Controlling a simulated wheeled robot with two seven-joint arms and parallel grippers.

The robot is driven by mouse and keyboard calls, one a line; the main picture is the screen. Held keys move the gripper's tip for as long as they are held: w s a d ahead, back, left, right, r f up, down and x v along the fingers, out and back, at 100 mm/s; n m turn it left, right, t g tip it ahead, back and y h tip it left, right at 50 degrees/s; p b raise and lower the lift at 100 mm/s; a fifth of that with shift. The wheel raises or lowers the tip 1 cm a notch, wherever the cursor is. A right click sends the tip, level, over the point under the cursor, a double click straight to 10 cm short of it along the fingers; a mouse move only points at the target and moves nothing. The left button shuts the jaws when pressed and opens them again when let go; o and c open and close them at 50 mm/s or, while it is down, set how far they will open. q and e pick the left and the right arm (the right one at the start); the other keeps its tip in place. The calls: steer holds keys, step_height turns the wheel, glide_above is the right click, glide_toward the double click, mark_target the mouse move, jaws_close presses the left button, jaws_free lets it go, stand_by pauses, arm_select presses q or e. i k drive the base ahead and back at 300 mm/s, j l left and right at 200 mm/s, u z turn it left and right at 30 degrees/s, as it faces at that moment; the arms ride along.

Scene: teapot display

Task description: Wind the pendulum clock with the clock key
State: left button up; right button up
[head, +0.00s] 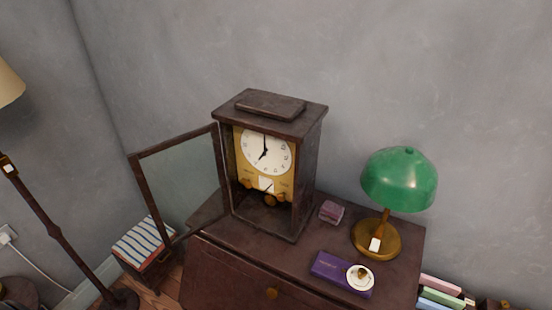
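The pendulum clock (308,165) stands upright on a dark wooden cabinet (225,253) in the middle of the head view. Its glass door (134,184) hangs open to the left. The white dial (263,152) is exposed, with brass-coloured parts and a small white tag below it. I cannot make out a clock key for certain. A small brass-coloured item (361,275) lies on a white round dish (370,284) and is too small to identify. Neither of my grippers shows in the view.
A green-shaded lamp (401,178) stands right of the clock. A small purple box (331,212) sits between them, and a flat purple box (328,266) lies in front, under the dish. A striped stool (140,240) and floor lamp (47,223) are left. Books (440,297) are lower right.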

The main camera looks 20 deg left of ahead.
mark_target(246, 183)
steer(key=k+l+u, duration=0.1)
steer(key=l+u, duration=0.3)
steer(key=k+l+u, duration=0.15)
steer(key=l+u, duration=0.25)
steer(key=k+l+u, duration=0.2)
steer(key=u, duration=0.25)
steer(key=k+l, duration=0.05)
steer(key=l, duration=0.05)
